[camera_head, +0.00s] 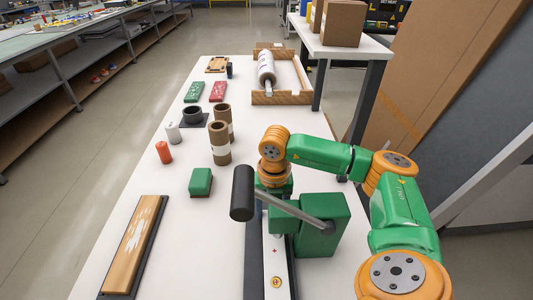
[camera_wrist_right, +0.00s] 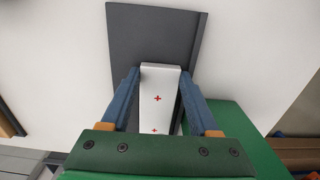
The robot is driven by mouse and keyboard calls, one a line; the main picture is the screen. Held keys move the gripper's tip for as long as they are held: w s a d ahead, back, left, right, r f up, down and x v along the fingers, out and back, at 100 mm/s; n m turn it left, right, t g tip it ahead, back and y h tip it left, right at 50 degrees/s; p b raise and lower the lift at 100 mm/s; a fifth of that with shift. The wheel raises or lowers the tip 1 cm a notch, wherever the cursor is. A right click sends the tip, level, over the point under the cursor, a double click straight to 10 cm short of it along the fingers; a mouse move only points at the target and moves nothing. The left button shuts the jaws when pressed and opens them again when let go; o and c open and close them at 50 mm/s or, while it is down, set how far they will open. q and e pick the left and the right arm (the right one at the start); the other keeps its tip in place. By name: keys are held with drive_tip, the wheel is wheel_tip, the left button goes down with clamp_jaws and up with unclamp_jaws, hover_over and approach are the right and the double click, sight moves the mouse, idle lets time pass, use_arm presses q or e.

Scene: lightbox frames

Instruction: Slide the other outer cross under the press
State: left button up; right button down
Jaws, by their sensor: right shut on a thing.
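A white strip (camera_head: 272,265) lies lengthwise on the dark base of the green press (camera_head: 322,220). In the head view it shows one small red cross and, nearer the front, a round orange emblem. The press's lever with its black handle (camera_head: 242,192) points left across the strip. My right gripper (camera_wrist_right: 160,73) is shut on the strip (camera_wrist_right: 160,82), its blue fingers on both sides; two red crosses show there between the fingers. In the head view the right gripper is at the press's far side, largely hidden by the press. My left gripper is not in view.
Left of the press stand a green stamp-like block (camera_head: 201,181), cardboard tubes (camera_head: 219,143), an orange cylinder (camera_head: 164,152) and a white one (camera_head: 173,133). A long wooden board (camera_head: 136,245) lies at front left. A wooden frame with a roller (camera_head: 267,70) is at the back.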

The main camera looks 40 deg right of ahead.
drive_tip(key=shift+c, duration=0.3)
unclamp_jaws()
drive_tip(key=shift+d, duration=0.2)
drive_tip(key=shift+w+r, duration=0.1)
drive_tip(key=shift+r, duration=0.3)
drive_tip(key=r, duration=0.6)
drive_tip(key=shift+s+b, duration=0.25)
drive_tip(key=shift+b, duration=0.05)
drive_tip(key=shift+w+a+r, duration=0.2)
drive_tip(key=shift+a, duration=0.1)
drive_tip(key=shift+d, duration=0.1)
